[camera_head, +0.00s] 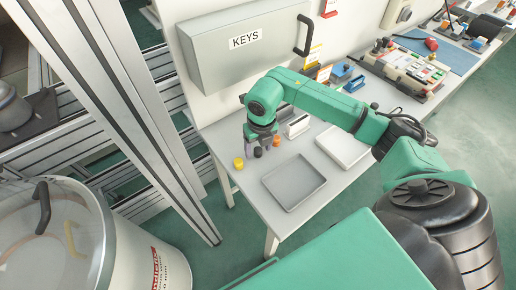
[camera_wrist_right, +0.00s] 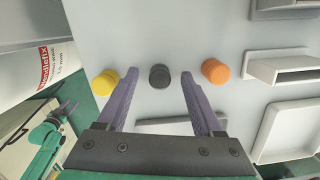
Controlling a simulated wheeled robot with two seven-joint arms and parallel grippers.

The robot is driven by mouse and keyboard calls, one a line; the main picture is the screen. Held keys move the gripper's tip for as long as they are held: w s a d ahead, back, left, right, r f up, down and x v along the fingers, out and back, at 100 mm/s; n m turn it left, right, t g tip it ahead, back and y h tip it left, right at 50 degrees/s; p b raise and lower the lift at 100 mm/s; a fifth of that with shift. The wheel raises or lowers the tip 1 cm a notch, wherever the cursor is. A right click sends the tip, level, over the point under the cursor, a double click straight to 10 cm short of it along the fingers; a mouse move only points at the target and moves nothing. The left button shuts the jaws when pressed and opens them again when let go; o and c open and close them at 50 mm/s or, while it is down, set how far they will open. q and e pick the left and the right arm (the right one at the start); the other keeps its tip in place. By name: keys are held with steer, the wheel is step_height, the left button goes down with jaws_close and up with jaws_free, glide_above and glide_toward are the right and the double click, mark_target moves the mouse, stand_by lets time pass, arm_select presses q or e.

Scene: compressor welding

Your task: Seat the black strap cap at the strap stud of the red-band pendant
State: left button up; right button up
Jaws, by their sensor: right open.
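A black cap (camera_head: 258,152) stands on the grey table between a yellow cap (camera_head: 238,163) and an orange cap (camera_head: 276,140). In the right wrist view the black cap (camera_wrist_right: 160,76) lies between the fingertips, with a gap on each side. My right gripper (camera_head: 257,147) is open, pointing down at the black cap. In the right wrist view its purple fingers (camera_wrist_right: 160,88) hold nothing. The yellow cap (camera_wrist_right: 105,82) and orange cap (camera_wrist_right: 215,70) sit outside the fingers. I cannot make out a red-band pendant or its strap stud.
A grey tray (camera_head: 270,187) and a white tray (camera_head: 369,151) lie on the table (camera_head: 225,145). A white holder (camera_head: 299,126) stands beside the orange cap. The KEYS cabinet (camera_head: 217,58) hangs behind. A control box (camera_head: 428,75) stands at far right.

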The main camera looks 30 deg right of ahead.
jaws_close()
step_height(320, 180, up, 14)
steer(key=b, duration=0.2)
step_height(320, 180, up, 6)
steer(key=p, duration=0.2)
glide_above(258, 149)
steer(key=shift+s, duration=0.2)
steer(key=c, duration=0.6)
jaws_free()
steer(key=shift+c, duration=0.2)
jaws_close()
